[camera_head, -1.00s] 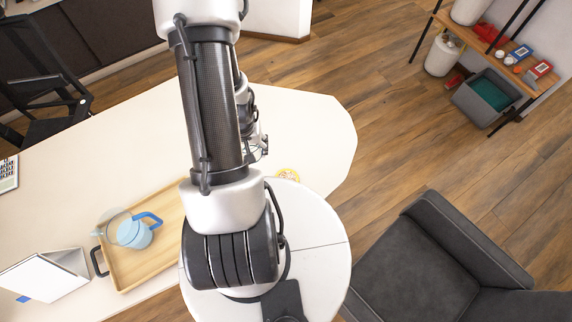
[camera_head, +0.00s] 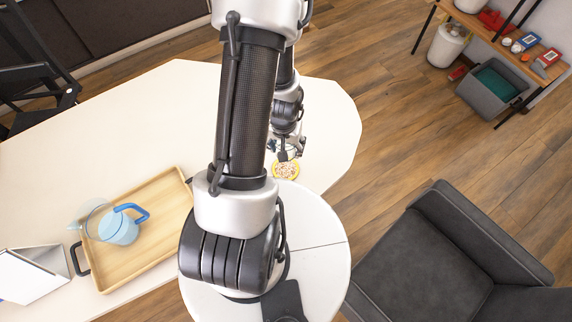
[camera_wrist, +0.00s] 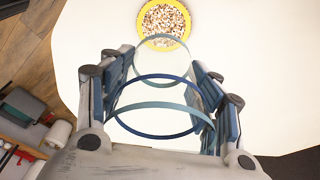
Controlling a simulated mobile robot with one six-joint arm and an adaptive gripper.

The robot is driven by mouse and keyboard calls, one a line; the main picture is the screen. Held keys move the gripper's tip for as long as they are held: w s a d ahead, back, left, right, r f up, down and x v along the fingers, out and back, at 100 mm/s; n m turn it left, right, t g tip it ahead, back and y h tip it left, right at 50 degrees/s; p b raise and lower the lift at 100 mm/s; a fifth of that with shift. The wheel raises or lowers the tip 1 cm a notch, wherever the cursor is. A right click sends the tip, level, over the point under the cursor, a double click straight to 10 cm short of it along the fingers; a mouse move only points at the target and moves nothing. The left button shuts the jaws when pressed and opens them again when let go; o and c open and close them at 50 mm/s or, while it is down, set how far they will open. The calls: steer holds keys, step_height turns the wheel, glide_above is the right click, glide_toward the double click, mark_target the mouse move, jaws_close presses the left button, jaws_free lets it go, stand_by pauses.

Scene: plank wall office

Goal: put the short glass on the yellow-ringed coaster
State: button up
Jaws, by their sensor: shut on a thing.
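The short glass (camera_wrist: 155,105) is clear with blue rims and bands. In the wrist view it sits between the two fingers of my gripper (camera_wrist: 160,100), which is shut on it. In the head view my gripper (camera_head: 288,153) is over the white table, at the near edge of the coaster's far side, and the glass is hard to make out there. The yellow-ringed coaster (camera_head: 285,170) has a speckled middle and lies flat with nothing seen on it. In the wrist view the coaster (camera_wrist: 165,18) is at the top, just beyond the glass.
A wooden tray (camera_head: 165,245) with a light blue jug (camera_head: 119,228) stands on the left of the table (camera_head: 140,120). A white propped panel (camera_head: 30,275) is beside it. A dark armchair (camera_head: 440,260) stands at right. The table around the coaster is clear.

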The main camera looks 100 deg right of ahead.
mark_target(286, 166)
step_height(286, 166, down, 11)
steer(key=shift+d+b, duration=0.1)
steer(key=shift+b, duration=1.1)
steer(key=shift+f, duration=0.2)
steer(key=o, duration=1.2)
steer(key=shift+o, duration=0.2)
steer(key=shift+r, duration=0.15)
steer(key=r+p, duration=0.1)
steer(key=r, duration=0.3)
steer(key=a+r+p, duration=0.1)
steer(key=r, duration=0.3)
steer(key=r+p, duration=0.1)
steer(key=r, duration=0.3)
steer(key=shift+w+a, duration=0.35)
steer(key=shift+a, duration=0.05)
